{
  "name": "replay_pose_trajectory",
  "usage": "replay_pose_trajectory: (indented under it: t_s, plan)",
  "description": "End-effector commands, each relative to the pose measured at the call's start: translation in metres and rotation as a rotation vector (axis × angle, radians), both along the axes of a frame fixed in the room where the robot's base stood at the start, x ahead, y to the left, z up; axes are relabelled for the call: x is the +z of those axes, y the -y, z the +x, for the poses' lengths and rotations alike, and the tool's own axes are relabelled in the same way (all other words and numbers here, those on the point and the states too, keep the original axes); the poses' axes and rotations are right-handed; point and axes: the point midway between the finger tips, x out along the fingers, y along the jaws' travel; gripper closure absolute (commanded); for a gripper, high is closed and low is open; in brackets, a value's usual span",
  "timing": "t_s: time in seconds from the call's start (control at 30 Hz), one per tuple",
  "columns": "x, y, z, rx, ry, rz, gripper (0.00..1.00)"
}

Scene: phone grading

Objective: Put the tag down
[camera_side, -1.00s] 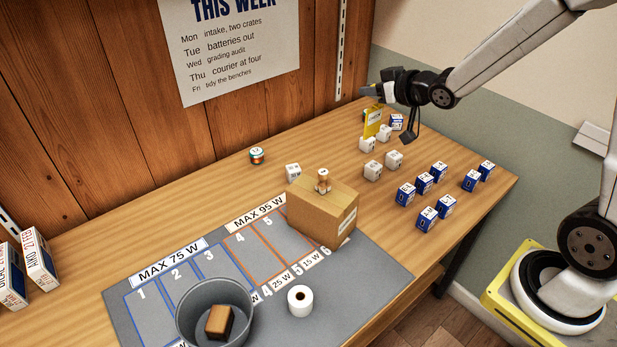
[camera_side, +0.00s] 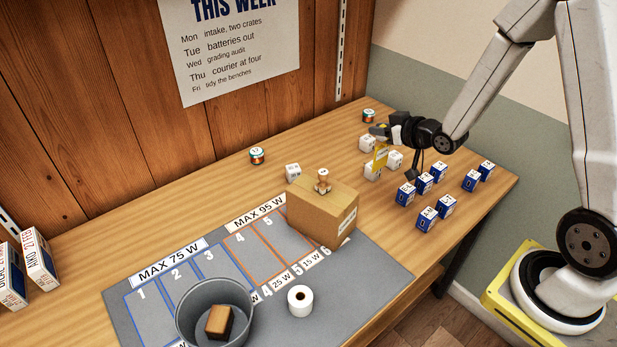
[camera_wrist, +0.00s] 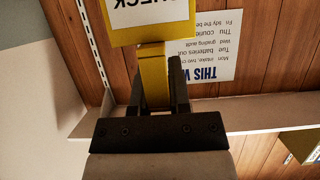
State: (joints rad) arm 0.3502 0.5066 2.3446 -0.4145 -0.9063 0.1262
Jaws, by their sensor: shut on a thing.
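The yellow tag (camera_side: 381,158) has a white label; in the wrist view the tag (camera_wrist: 152,38) shows the letters "HECK" at the top edge, partly cut off. My gripper (camera_side: 380,136) is shut on the tag's yellow stem, which lies between the two dark fingers (camera_wrist: 158,95) in the wrist view.
A cardboard box (camera_side: 322,215) with a small stamp stands on the grey mat (camera_side: 375,280). A grey bin (camera_side: 192,313) and white roll (camera_side: 300,300) are in front.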

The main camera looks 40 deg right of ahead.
Motion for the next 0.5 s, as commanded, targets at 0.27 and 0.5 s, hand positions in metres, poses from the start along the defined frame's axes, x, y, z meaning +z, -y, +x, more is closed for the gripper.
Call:
replay_pose_trajectory:
  t_s: [0.27, 0.5]
  plan:
    - [-0.0098, 0.0001, 0.0001, -0.001, 0.001, -0.001, 1.00]
    - [-0.0123, 0.0011, 0.0058, 0.000, 0.001, -0.001, 1.00]
